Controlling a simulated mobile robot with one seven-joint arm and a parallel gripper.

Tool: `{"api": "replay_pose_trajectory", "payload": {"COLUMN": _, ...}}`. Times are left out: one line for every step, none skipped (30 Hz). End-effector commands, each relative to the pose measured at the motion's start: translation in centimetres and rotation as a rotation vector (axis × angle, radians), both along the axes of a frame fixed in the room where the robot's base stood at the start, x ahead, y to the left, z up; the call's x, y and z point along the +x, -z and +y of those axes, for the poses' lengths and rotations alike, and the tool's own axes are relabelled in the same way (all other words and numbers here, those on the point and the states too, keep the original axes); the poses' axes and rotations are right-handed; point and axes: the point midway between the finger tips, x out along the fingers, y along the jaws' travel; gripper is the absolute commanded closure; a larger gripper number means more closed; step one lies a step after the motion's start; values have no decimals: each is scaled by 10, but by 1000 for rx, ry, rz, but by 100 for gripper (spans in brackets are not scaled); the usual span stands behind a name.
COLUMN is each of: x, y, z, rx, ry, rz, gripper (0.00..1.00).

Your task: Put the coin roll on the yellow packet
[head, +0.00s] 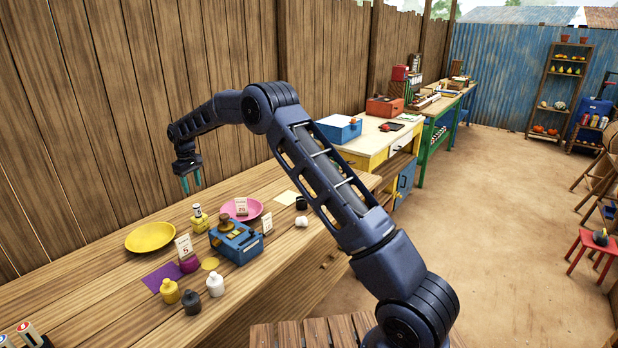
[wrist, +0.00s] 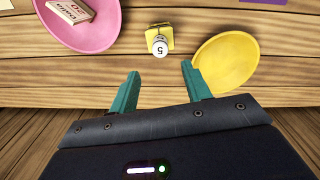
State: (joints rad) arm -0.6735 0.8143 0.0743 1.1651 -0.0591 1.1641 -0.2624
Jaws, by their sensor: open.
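The coin roll (wrist: 160,49), a small pale cylinder with a round end marked 5, stands upright at the yellow packet (wrist: 168,31). It appears to rest on the packet, whose yellow shows around it. In the head view the coin roll (head: 197,210) and the yellow packet (head: 201,225) show small between the yellow and pink plates. My gripper (head: 191,182) is open and empty above the bench, near the back fence. In the wrist view the gap between my teal fingertips (wrist: 160,70) lies just below the coin roll, with nothing between them.
A yellow plate (head: 150,229) and a pink plate (head: 258,211) holding a labelled box (head: 241,206) flank the packet. A blue device (head: 236,243) and several small bottles stand nearer the front of the bench. The wooden fence (head: 90,120) rises behind.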

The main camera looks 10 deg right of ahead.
Motion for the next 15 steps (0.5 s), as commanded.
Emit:
{"api": "replay_pose_trajectory", "payload": {"x": 0, "y": -1, "z": -1, "rx": 1, "ry": 2, "rz": -1, "gripper": 52}}
{"api": "replay_pose_trajectory", "payload": {"x": 1, "y": -3, "z": -3, "rx": 1, "ry": 4, "rz": -2, "gripper": 52}}
{"api": "replay_pose_trajectory", "payload": {"x": 1, "y": -8, "z": -7, "rx": 3, "ry": 9, "rz": -4, "gripper": 52}}
{"api": "replay_pose_trajectory", "payload": {"x": 2, "y": -12, "z": -11, "rx": 4, "ry": 14, "rz": -6, "gripper": 52}}
{"api": "replay_pose_trajectory", "payload": {"x": 2, "y": -18, "z": -17, "rx": 5, "ry": 21, "rz": -9, "gripper": 52}}
{"api": "replay_pose_trajectory", "payload": {"x": 3, "y": -27, "z": -26, "rx": 9, "ry": 32, "rz": -14, "gripper": 52}}
{"api": "replay_pose_trajectory", "payload": {"x": 3, "y": -35, "z": -34, "rx": 10, "ry": 42, "rz": -17, "gripper": 52}}
{"api": "replay_pose_trajectory", "payload": {"x": 3, "y": -43, "z": -42, "rx": 14, "ry": 53, "rz": -22, "gripper": 52}}
{"api": "replay_pose_trajectory", "payload": {"x": 3, "y": -55, "z": -56, "rx": 16, "ry": 70, "rz": -27, "gripper": 52}}
{"api": "replay_pose_trajectory", "payload": {"x": 3, "y": -65, "z": -66, "rx": 20, "ry": 83, "rz": -32, "gripper": 52}}
{"api": "replay_pose_trajectory", "payload": {"x": 2, "y": -74, "z": -77, "rx": 22, "ry": 95, "rz": -36, "gripper": 52}}
{"api": "replay_pose_trajectory", "payload": {"x": 0, "y": -86, "z": -91, "rx": 26, "ry": 112, "rz": -42, "gripper": 52}}
{"api": "replay_pose_trajectory", "payload": {"x": -1, "y": -94, "z": -102, "rx": 28, "ry": 125, "rz": -47, "gripper": 52}}
{"api": "replay_pose_trajectory", "payload": {"x": -3, "y": -103, "z": -112, "rx": 31, "ry": 137, "rz": -52, "gripper": 52}}
{"api": "replay_pose_trajectory", "payload": {"x": -6, "y": -114, "z": -126, "rx": 35, "ry": 155, "rz": -59, "gripper": 52}}
